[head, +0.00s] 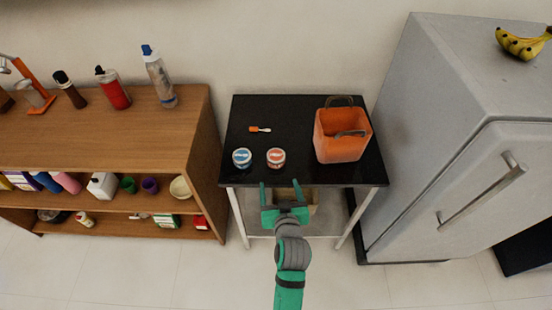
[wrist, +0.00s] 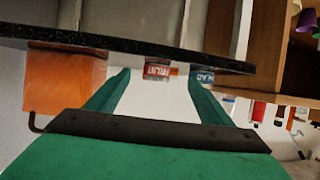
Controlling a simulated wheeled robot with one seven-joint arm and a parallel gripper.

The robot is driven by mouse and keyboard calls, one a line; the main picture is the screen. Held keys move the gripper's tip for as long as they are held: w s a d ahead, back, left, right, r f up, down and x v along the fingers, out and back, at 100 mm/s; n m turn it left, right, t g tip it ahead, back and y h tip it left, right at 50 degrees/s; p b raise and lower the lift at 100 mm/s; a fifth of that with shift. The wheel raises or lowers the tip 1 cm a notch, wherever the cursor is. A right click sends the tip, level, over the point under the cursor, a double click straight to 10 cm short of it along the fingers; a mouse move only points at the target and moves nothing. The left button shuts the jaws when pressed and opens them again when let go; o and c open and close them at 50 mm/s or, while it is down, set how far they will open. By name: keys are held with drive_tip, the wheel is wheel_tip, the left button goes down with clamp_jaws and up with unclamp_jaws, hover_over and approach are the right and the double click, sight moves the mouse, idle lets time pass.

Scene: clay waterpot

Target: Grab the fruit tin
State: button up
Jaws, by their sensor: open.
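The fruit tin (head: 276,158) is a short white tin with a red-orange label, standing near the front edge of the black table (head: 295,112). In the wrist view, which is upside down, the tin (wrist: 157,72) shows red lettering that seems to read FRUIT. It appears between the fingers there. My gripper (head: 282,190) is open and empty, just in front of the table's front edge, apart from the tin. Its two green fingers also show in the wrist view (wrist: 159,78).
A similar blue-labelled tin (head: 242,158) stands close left of the fruit tin. An orange container (head: 340,148) with dark handles stands to the right. A small orange-and-white item (head: 260,129) lies behind. A wooden shelf (head: 205,130) is left, a grey fridge (head: 450,130) right.

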sight(277, 161)
drive_tip(key=shift+y, duration=0.3)
drive_tip(key=w, duration=0.8)
drive_tip(key=shift+w+a+r, duration=0.1)
drive_tip(key=shift+w+a, duration=0.15)
drive_tip(key=shift+a, duration=0.15)
drive_tip(key=shift+x, duration=2.65)
drive_tip(key=shift+w+d+r, duration=0.1)
drive_tip(key=shift+d+r, duration=0.05)
drive_tip(key=shift+d, duration=0.1)
drive_tip(key=shift+c, duration=0.3)
drive_tip(key=c, duration=1.2)
drive_tip(key=shift+r, duration=0.1)
